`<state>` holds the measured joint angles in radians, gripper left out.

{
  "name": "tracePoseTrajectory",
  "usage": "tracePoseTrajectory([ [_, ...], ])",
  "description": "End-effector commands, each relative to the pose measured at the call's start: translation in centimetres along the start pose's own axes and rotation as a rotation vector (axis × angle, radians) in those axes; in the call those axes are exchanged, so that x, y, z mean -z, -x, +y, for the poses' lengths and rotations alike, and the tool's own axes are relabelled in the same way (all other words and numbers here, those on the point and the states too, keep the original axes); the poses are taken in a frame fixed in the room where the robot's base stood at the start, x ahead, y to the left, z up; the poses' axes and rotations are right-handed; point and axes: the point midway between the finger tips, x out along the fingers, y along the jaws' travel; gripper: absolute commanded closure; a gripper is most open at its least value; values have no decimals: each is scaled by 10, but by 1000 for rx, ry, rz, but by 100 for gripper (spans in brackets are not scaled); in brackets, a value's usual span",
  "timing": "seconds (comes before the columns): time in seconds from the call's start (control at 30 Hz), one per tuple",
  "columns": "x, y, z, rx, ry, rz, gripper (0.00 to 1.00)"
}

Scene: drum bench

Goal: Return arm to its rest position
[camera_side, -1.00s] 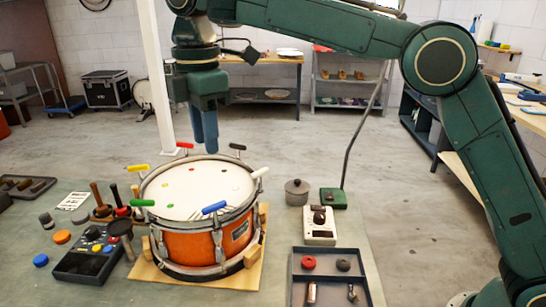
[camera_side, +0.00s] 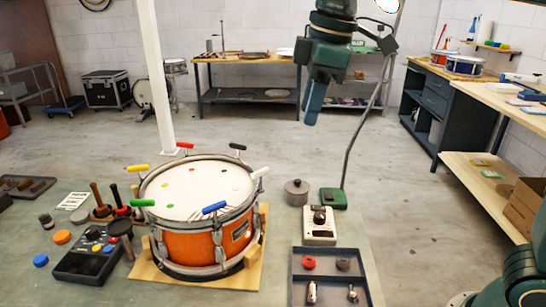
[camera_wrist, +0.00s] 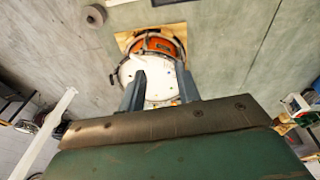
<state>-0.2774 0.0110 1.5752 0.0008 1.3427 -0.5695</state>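My gripper (camera_side: 313,110) hangs high at the upper middle of the side view, fingers pointing down, well above and to the right of the drum. In the wrist view my gripper (camera_wrist: 162,72) shows two fingers apart with nothing held between them. The orange drum (camera_side: 195,247) with a white head stands on a wooden board (camera_side: 252,270), with coloured-handled keys around its rim. The drum also shows beyond the fingers in the wrist view (camera_wrist: 167,47). Most of my arm is outside the side view.
Air around my gripper looks clear.

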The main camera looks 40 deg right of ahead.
Motion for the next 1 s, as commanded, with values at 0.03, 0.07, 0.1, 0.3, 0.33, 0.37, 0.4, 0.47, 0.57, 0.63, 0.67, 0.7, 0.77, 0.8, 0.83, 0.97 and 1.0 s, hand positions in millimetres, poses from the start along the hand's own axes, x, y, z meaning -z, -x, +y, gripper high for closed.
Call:
tracePoseTrajectory([
  [0.03, -14, 3, -2, -10, -41, 10, 67],
  [0.07, -21, 3, -3, -16, -65, 17, 67],
  [0.1, -30, 4, -4, -24, -98, 24, 67],
  [0.3, -77, 2, -16, -61, -260, 68, 67],
  [0.33, -84, 1, -18, -66, -284, 74, 67],
  [0.37, -91, 0, -20, -72, -309, 81, 67],
  [0.4, -100, -2, -24, -78, -341, 90, 67],
  [0.47, -114, -4, -28, -89, -390, 104, 67],
  [0.57, -136, -11, -38, -106, -469, 128, 67],
  [0.63, -151, -16, -45, -117, -525, 146, 67],
  [0.67, -157, -19, -48, -122, -549, 153, 67],
  [0.7, -166, -23, -52, -129, -582, 163, 67],
  [0.77, -178, -29, -58, -138, -629, 178, 67],
  [0.8, -186, -34, -62, -144, -659, 189, 67],
  [0.83, -191, -37, -65, -148, -681, 194, 67],
  [0.97, -210, -50, -76, -163, -759, 222, 67],
  [1.0, -214, -53, -79, -166, -777, 228, 67],
])
